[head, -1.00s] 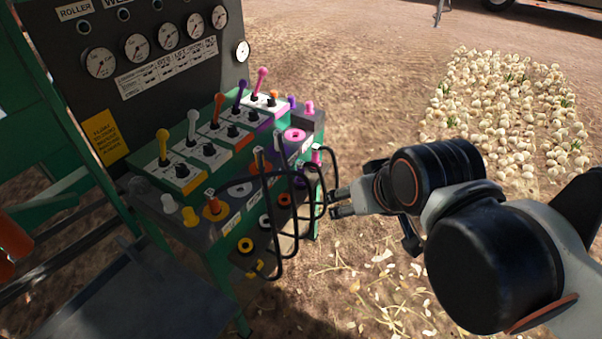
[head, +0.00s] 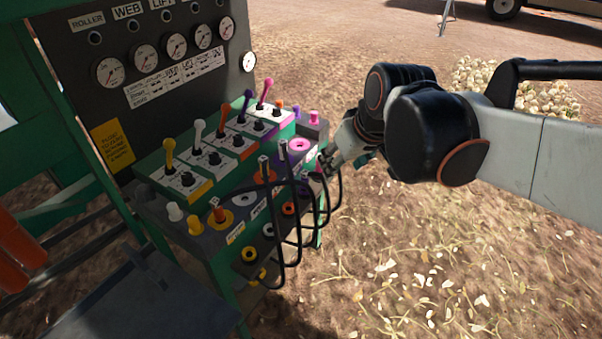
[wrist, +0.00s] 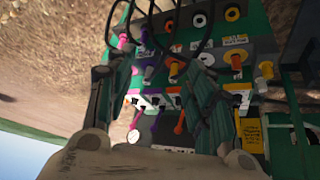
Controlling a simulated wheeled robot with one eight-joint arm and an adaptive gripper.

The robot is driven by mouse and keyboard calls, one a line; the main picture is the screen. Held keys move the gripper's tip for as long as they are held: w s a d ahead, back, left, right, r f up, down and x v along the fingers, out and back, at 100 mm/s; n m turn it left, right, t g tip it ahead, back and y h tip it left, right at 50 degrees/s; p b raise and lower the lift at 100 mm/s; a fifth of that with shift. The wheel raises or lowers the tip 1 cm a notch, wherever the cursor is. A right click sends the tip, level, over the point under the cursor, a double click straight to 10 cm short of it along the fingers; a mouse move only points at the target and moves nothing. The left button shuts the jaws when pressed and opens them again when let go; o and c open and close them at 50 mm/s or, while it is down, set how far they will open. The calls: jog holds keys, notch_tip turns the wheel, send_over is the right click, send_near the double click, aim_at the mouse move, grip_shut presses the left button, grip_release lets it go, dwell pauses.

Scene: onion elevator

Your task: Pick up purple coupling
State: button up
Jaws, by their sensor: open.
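My gripper (head: 330,163) is open at the right end of the green control stand, close to the black hoses and hose couplings. In the wrist view its two fingers (wrist: 158,66) are spread, with purple, pink and orange fittings between and beyond them. A purple fitting (wrist: 149,72) shows between the fingers, and another purple piece (wrist: 145,37) sits farther up, near a hose. In the head view a purple piece (head: 304,188) shows among the hoses, partly hidden by them. I cannot tell for sure which purple piece is the coupling. Nothing is held.
Several black hoses (head: 295,250) loop in front of the stand. Coloured levers (head: 222,118) and a dark gauge panel (head: 160,60) stand behind the ports. A grey plate (head: 150,300) is at lower left. Open ground with onion skins (head: 430,270) lies to the right.

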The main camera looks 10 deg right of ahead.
jog(key=w+f+n+g, duration=0.1)
jog(key=w+f+n, duration=0.1)
jog(key=w, duration=0.8)
jog(key=n+g+y+p, duration=0.2)
jog(key=n+p, duration=0.1)
jog(key=n, duration=0.2)
send_over(306, 172)
jog(key=s+d, duration=0.4)
notch_tip(306, 172, down, 18)
jog(key=b+x, duration=0.2)
jog(key=x, duration=0.6)
jog(key=shift+w+a+f+b, duration=0.25)
jog(key=shift+w+b, duration=0.05)
jog(key=shift+b, duration=0.05)
jog(key=shift+a+b+x, duration=0.1)
jog(key=shift+b+x, duration=0.5)
jog(key=shift+x, duration=0.85)
jog(key=shift+a+b+x, duration=0.15)
jog(key=shift+b+x, duration=0.4)
jog(key=shift+x, duration=0.95)
jog(key=shift+w+r, duration=0.1)
jog(key=shift+r, duration=0.1)
grip_shut()
